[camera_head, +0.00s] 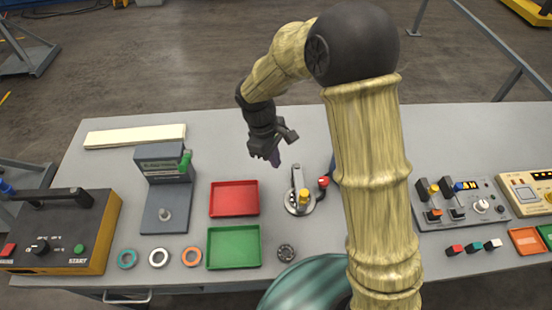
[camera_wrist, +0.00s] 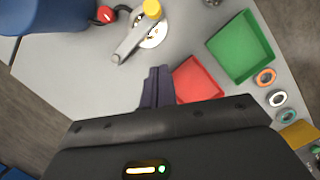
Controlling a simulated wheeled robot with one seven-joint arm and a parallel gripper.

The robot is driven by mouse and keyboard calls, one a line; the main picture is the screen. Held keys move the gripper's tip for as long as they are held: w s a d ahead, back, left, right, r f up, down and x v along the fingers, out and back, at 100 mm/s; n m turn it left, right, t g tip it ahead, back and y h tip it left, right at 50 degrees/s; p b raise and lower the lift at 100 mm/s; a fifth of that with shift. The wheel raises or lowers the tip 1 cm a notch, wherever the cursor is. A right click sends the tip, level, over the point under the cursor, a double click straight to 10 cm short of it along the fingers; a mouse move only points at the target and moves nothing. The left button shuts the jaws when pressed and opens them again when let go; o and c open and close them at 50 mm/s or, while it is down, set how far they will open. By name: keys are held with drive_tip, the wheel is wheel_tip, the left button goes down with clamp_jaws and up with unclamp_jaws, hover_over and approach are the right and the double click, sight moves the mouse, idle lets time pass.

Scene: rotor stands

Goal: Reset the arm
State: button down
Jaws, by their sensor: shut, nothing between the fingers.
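My gripper (camera_head: 275,158) hangs above the grey table, behind the red tray and left of the rotor stand. Its fingers are together and hold nothing; they also show in the wrist view (camera_wrist: 158,86). My arm, with yellowish wood-like links and black joints, reaches up and over the right middle of the head view and hides part of the table. A rotor stand (camera_head: 299,203) with a grey bar and yellow knob is in front and right of my gripper. It also shows at the top of the wrist view (camera_wrist: 151,40).
A red tray (camera_head: 234,199) and a green tray (camera_head: 234,247) lie left of the stand. Several rings (camera_head: 159,257), a grey device (camera_head: 163,165) and an orange-black box (camera_head: 65,235) are further left. Control panels (camera_head: 460,204) stand right. The table's back middle is clear.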

drive_tip(key=shift+w+d, duration=0.1)
drive_tip(key=shift+d, duration=0.05)
idle(0.3)
drive_tip(key=s+d+r+m+t+y, duration=0.1)
drive_tip(key=s+d+m, duration=0.3)
drive_tip(key=d, duration=0.5)
drive_tip(key=s+d+r+m+t+y, duration=0.1)
drive_tip(key=s+d+r+m, duration=0.3)
drive_tip(key=d+m, duration=0.5)
drive_tip(key=shift+s+d+r+t+y, duration=0.35)
drive_tip(key=shift+s+d+t, duration=0.2)
drive_tip(key=shift+d+t, duration=0.25)
